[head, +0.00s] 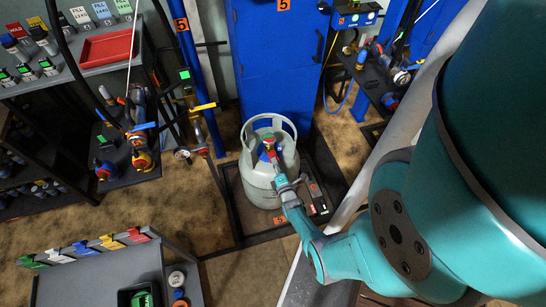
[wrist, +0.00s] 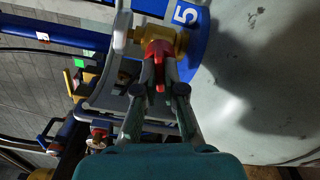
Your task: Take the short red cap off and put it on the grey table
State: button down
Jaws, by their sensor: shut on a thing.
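The short red cap (head: 268,143) is at the top of a pale grey gas cylinder (head: 258,186), within the collar ring. In the wrist view the red cap (wrist: 158,50) is against the brass valve (wrist: 182,42). My gripper (head: 272,157) reaches in over the cylinder. In the wrist view its two fingers (wrist: 159,75) are closed around the lower part of the cap. I cannot tell whether the cap is still seated on the valve. The grey table (head: 90,285) is at the lower left of the head view, well away from my gripper.
Colored flags (head: 112,242) line the table's back edge; a black bin (head: 138,296) and round caps stand at its right. The cylinder stands on a black-framed scale (head: 236,232). Its collar (head: 283,120) surrounds the valve. A blue cabinet (head: 275,60) is behind.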

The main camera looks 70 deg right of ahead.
dwell(0.3)
jog(key=shift+n, duration=1.7)
jog(key=shift+a+n, duration=0.1)
jog(key=shift+n, duration=1.6)
jog(key=shift+s, duration=0.1)
jog(key=shift+n, duration=1.7)
jog(key=shift+s+n, duration=0.1)
jog(key=shift+n, duration=1.7)
